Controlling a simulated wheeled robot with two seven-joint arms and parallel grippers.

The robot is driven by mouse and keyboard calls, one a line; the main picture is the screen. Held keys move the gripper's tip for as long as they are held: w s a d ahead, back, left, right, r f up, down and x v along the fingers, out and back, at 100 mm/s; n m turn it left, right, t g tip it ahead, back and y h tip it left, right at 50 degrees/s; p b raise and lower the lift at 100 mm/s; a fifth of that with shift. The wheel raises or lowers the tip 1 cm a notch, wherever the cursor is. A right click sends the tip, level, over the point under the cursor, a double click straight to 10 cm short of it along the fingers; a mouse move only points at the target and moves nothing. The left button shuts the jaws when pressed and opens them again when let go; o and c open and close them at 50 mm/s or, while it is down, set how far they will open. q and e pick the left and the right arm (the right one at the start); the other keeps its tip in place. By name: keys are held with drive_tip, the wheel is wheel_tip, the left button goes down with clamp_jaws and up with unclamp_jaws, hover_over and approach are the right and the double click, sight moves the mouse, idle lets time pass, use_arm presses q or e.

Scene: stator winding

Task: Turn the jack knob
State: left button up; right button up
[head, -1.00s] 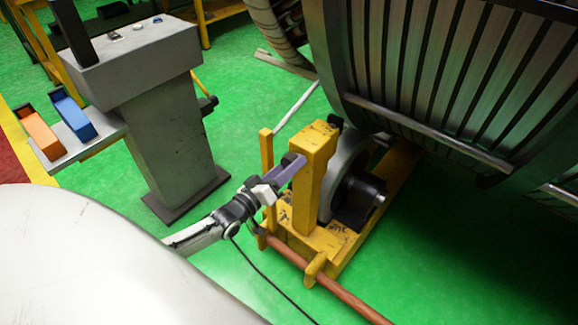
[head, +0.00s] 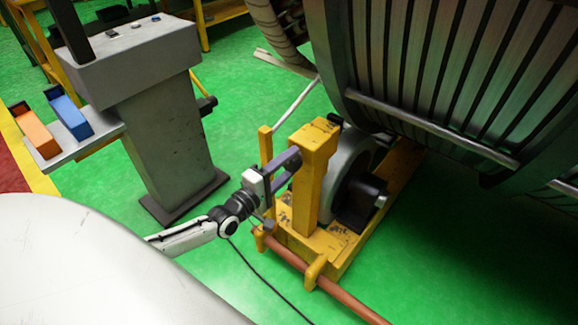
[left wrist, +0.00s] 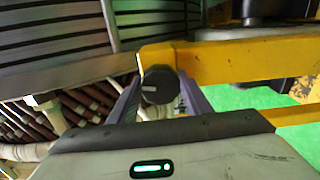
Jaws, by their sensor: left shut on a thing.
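The jack knob (left wrist: 158,86) is a dark round knob with a small white mark, on the yellow jack post, seen in the left wrist view. My left gripper (left wrist: 160,92) has its two purple fingers on either side of the knob and is shut on it. In the head view my left gripper (head: 290,164) reaches the left side of the yellow jack post (head: 313,165); the knob is hidden there. My right gripper is not in view.
The large slotted stator (head: 450,75) stands at the right, by the jack's grey roller (head: 349,165). A grey console (head: 165,120) with a side shelf stands at the left. A copper-coloured bar (head: 345,297) crosses the jack's front. Green floor lies around.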

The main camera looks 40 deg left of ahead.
use_arm(q)
drive_tip(key=shift+n+b, duration=0.35)
drive_tip(key=shift+n, duration=0.75)
drive_tip(key=o, duration=1.1)
drive_tip(key=shift+c, duration=0.2)
drive_tip(key=s+p, duration=0.1)
drive_tip(key=s, duration=0.9)
drive_tip(key=shift+s+a, duration=0.15)
drive_tip(key=shift+a, duration=0.3)
